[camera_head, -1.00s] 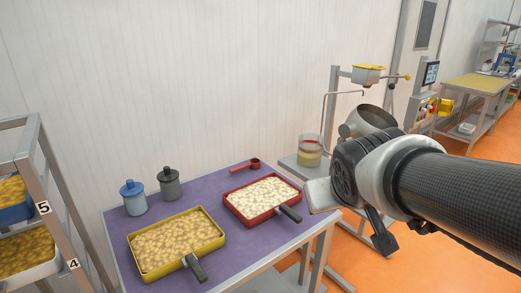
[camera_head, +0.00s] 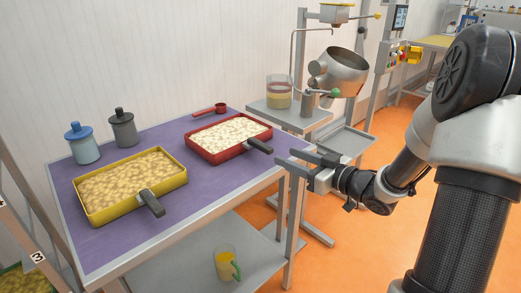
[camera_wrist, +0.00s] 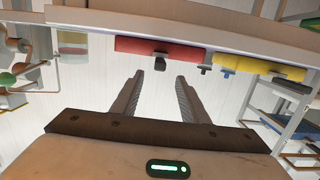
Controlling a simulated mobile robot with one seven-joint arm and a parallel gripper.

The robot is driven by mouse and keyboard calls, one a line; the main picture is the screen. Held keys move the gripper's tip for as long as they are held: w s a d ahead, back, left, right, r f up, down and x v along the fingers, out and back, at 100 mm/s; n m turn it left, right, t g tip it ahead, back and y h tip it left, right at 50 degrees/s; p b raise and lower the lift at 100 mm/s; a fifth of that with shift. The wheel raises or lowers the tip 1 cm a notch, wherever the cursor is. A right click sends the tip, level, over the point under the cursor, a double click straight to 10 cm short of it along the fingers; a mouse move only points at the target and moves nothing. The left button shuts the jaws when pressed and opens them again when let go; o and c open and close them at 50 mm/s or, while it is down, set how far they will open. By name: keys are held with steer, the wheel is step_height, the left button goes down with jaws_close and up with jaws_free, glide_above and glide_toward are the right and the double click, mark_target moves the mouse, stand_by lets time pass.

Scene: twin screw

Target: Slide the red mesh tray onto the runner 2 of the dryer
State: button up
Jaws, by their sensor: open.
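The red mesh tray (camera_head: 190,147), filled with pale pieces, lies flat on the purple table top. Its dark handle (camera_head: 260,145) points toward the table's right edge. In the wrist view the tray (camera_wrist: 185,53) appears edge-on, beyond and above the fingertips, with the image inverted. My gripper (camera_head: 300,161) is open and empty, just right of the handle and apart from it. The fingers also show in the wrist view (camera_wrist: 160,78). The dryer rack post (camera_head: 25,215) shows at the left edge with a label 3 (camera_head: 38,257). Runner 2 is not visible in the head view.
A yellow tray (camera_head: 101,220) with a handle lies left of the red one. A jug (camera_head: 226,262) is on the lower shelf. A machine stand (camera_head: 290,112) is close behind the gripper.

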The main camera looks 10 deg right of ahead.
mark_target(261, 143)
steer(key=b+x, duration=0.2)
steer(key=x, duration=1)
steer(key=shift+w+a, duration=0.1)
steer(key=shift+w, duration=0.05)
steer(key=c, duration=0.8)
steer(key=shift+c, duration=0.3)
jaws_close()
steer(key=shift+r, duration=0.15)
steer(key=shift+r+p, duration=0.6)
